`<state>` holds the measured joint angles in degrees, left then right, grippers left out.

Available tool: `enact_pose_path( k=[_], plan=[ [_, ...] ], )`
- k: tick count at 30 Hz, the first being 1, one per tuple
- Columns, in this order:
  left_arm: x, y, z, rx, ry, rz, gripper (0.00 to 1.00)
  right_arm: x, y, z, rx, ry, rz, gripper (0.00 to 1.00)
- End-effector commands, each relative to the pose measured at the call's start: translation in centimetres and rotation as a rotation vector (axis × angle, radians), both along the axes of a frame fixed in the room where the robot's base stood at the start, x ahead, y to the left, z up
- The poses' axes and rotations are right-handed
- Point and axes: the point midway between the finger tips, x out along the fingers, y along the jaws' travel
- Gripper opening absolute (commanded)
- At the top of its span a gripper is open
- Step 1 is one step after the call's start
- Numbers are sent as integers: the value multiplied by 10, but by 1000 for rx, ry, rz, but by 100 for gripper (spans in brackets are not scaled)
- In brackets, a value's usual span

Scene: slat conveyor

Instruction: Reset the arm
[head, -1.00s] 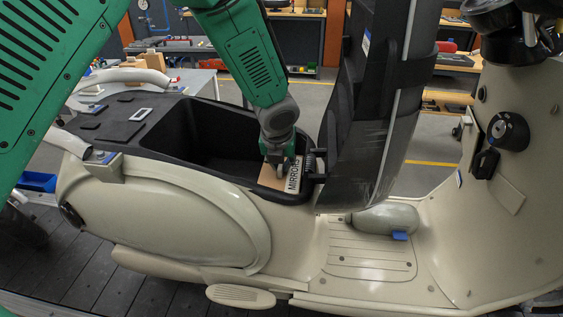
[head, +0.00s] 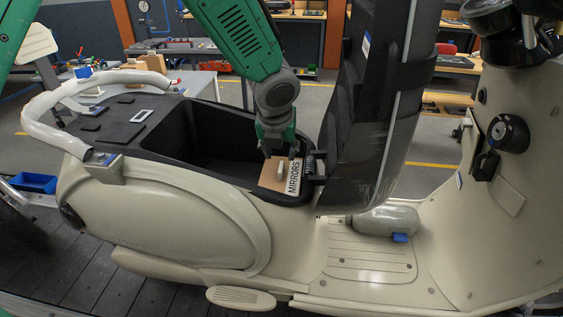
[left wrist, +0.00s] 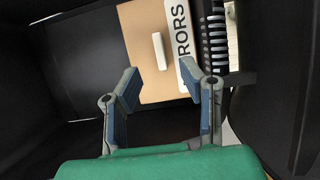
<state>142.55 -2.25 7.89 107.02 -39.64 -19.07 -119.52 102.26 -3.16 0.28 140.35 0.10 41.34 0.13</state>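My left gripper (head: 277,150) hangs over the front end of the scooter's open black under-seat bin (head: 195,140). In the left wrist view the gripper (left wrist: 160,90) has its two fingers spread apart with nothing between them. A brown cardboard box (head: 270,177) with a white label reading MIRRORS (head: 293,176) and a small pale handle (head: 280,171) lies in the front end of the bin. In the left wrist view the box (left wrist: 140,40) and its handle (left wrist: 160,51) are just beyond the fingertips, apart from them. My right gripper is not in view.
The raised black seat (head: 370,110) stands upright just right of my left gripper. A cream scooter body (head: 170,215) surrounds the bin. A grey bottle-like object (head: 385,220) lies on the footboard. Workbenches stand behind.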

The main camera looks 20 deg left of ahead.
Motion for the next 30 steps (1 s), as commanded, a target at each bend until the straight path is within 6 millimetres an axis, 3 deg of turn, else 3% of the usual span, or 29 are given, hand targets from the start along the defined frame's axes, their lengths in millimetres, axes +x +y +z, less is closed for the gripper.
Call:
enact_pose_path(
  k=[3,9,30],
  plan=[
    [-8,-3,23,-2,-2,1,35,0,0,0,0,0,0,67],
    [-16,-6,45,-2,1,1,35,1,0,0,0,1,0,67],
    [-19,-6,50,0,2,1,35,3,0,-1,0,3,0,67]
  ],
)
